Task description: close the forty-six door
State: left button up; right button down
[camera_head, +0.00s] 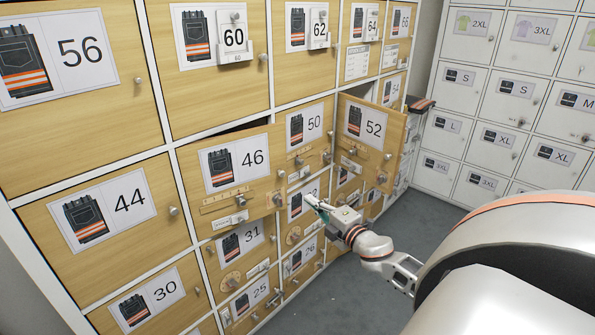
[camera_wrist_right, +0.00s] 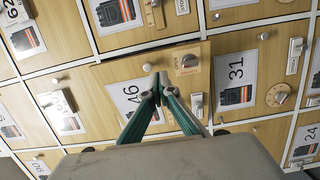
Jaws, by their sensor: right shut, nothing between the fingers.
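The forty-six door (camera_head: 215,201) is a wooden locker door with a white label showing work trousers and "46". It stands slightly ajar, with a dark gap along its top edge. Its knobs are on its right side. It also shows in the right wrist view (camera_wrist_right: 112,73), with its label partly hidden behind my fingers. My right gripper (camera_head: 314,202) is shut and empty, to the right of the door in the head view. In the right wrist view its closed fingertips (camera_wrist_right: 158,82) point toward the door; I cannot tell whether they touch it. My left gripper is not in view.
The fifty-two door (camera_head: 352,151) also stands open, swung outward to the right of the forty-six door. Door 44 (camera_head: 150,235) and door 31 (camera_head: 213,259) are closed neighbours. Dark folded cloth with an orange stripe (camera_head: 421,104) sticks out near door 54. The grey floor (camera_head: 428,212) is clear.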

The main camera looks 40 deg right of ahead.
aim_at(286, 176)
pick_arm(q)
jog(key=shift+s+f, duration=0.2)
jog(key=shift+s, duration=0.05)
pick_arm(e)
jog(key=shift+m+h, duration=0.4)
jog(key=shift+h, duration=0.2)
jog(key=w, duration=0.4)
jog(key=w+d, duration=0.1)
jog(key=w, duration=0.3)
jog(key=w+d, duration=0.1)
jog(key=w, duration=0.3)
jog(key=shift+w+d+r, duration=0.2)
jog(key=shift+w+r, duration=0.05)
jog(key=shift+r, duration=0.05)
